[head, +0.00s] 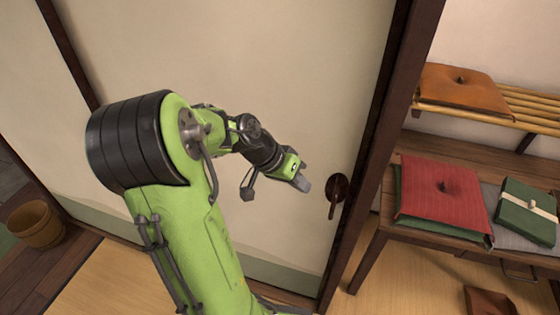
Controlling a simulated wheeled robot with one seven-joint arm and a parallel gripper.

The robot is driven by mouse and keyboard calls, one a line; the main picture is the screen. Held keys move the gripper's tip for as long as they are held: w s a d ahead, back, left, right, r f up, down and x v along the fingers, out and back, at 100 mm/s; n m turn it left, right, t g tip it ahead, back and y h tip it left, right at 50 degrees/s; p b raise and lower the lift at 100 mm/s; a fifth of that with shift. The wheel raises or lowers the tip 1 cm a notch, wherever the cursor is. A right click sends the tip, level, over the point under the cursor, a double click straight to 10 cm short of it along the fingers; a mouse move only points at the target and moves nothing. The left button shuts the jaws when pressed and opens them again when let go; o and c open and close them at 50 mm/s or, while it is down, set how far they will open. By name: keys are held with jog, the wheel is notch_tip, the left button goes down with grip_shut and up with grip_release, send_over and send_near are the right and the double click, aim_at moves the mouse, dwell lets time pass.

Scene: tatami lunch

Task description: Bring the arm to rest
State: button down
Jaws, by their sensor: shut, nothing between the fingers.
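My gripper (302,184) is at the end of my green arm, in the middle of the head view. It appears shut with nothing in it. It is in front of a pale sliding door panel (290,60), to the left of the door's dark round pull (338,187). A gap shows between the gripper and the pull in the picture; how far the gripper is from the panel I cannot tell. My arm hides part of the panel's lower middle.
At the right, a low wooden table (365,262) holds a red cushion (440,192) and a green tied bundle (526,212). An orange cushion (462,92) lies on a slatted shelf (535,103) above. A brown basket (36,222) stands at the far left. The dark door post (385,125) is right of the gripper.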

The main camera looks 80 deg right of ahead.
jog(key=w+a+r+n+t, duration=0.2)
jog(key=w+a+n+t, duration=0.3)
jog(key=w, duration=0.5)
jog(key=w+a+r+n+t, duration=0.1)
jog(key=w+a+n+t, duration=0.2)
jog(key=w+a+n, duration=0.5)
jog(key=w+a+r+n+t+y, duration=0.1)
jog(key=a+n, duration=0.4)
jog(key=a, duration=0.5)
jog(key=w+a+r+n+t+y, duration=0.1)
jog(key=w+a+r+n+t, duration=0.1)
jog(key=a, duration=0.9)
notch_tip(320, 180, up, 2)
jog(key=n+t, duration=0.1)
jog(key=n, duration=0.2)
jog(key=shift+t, duration=0.3)
jog(key=shift+s+a+r, duration=0.1)
